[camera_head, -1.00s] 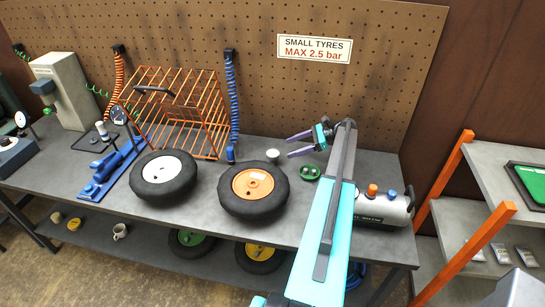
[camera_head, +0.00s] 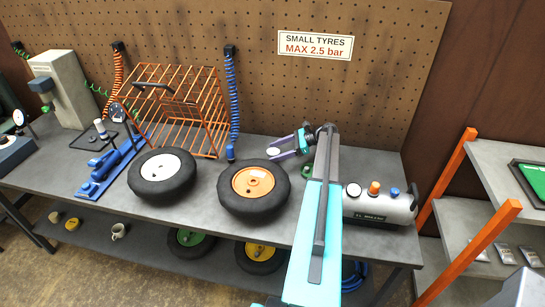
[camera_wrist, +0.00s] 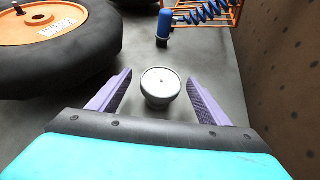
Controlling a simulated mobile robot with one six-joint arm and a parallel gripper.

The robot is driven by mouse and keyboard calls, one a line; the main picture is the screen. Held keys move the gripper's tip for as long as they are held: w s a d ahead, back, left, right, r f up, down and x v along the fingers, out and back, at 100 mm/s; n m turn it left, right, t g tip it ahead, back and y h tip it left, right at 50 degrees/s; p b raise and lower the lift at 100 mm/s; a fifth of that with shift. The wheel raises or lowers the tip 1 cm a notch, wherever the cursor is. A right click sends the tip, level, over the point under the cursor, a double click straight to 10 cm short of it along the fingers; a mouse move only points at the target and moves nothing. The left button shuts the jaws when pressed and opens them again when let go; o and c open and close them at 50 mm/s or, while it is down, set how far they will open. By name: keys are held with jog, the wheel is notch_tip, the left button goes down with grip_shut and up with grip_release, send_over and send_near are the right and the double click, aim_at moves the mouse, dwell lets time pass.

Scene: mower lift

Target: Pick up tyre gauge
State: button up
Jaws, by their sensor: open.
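The tyre gauge (camera_wrist: 161,87) is a small round dial with a white face and grey rim, standing on the grey bench top. In the wrist view it lies between the two purple fingers of my gripper (camera_wrist: 160,78), with a gap on each side. In the head view the gauge (camera_head: 273,151) is a small pale disc behind the orange-hubbed wheel, near the fingertips of my gripper (camera_head: 274,149). My gripper is open and holds nothing.
The orange-hubbed wheel (camera_head: 253,188) lies close on the near side. A blue coiled hose with a blue end (camera_wrist: 164,27) and an orange wire cage (camera_head: 180,110) are beyond. The pegboard (camera_wrist: 286,70) rises close behind. A grey air tank (camera_head: 377,207) stands at right.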

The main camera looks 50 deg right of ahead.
dwell(0.3)
jog(key=shift+b+x, duration=0.9)
jog(key=shift+x, duration=1.7)
jog(key=c, duration=1.2)
